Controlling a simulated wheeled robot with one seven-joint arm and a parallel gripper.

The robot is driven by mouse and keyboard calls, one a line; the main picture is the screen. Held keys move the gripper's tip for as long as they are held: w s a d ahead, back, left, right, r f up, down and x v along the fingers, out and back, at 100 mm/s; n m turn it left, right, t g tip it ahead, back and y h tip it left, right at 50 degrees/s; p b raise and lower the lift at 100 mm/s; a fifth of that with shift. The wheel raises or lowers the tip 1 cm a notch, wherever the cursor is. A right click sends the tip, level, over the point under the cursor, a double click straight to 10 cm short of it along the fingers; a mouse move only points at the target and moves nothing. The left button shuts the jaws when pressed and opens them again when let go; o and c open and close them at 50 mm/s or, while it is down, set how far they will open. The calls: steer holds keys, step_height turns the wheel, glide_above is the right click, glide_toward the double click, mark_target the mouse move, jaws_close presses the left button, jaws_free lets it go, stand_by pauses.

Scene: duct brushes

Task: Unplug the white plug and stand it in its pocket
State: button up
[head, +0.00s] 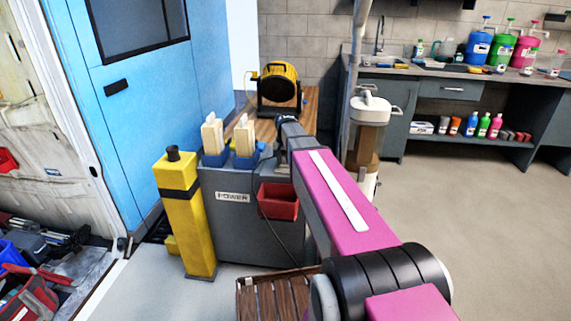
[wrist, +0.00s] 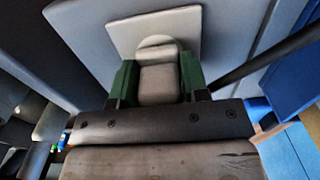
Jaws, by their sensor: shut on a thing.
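In the wrist view, the green fingers of my gripper (wrist: 158,84) are shut on a pale grey-white block, which looks like the white plug (wrist: 158,72). A pale plate (wrist: 125,32) lies right behind it; I cannot tell whether the plug is still seated there. In the head view, the far end of my arm is over the grey POWER cabinet (head: 232,225), and my fingers and the held plug are hidden. Two cream blocks (head: 212,134) (head: 245,136) stand upright in blue holders (head: 215,160) (head: 246,162) on the cabinet. I cannot tell which place is the plug's pocket.
A red bin (head: 278,201) hangs on the cabinet front, with a dark cable running down beside it. A yellow post (head: 187,220) stands to the left. A black-and-yellow machine (head: 279,88) is behind. A slatted crate (head: 275,302) is below. The floor at right is clear.

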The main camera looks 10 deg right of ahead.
steer(key=shift+r, duration=2.7)
steer(key=shift+r, duration=1.45)
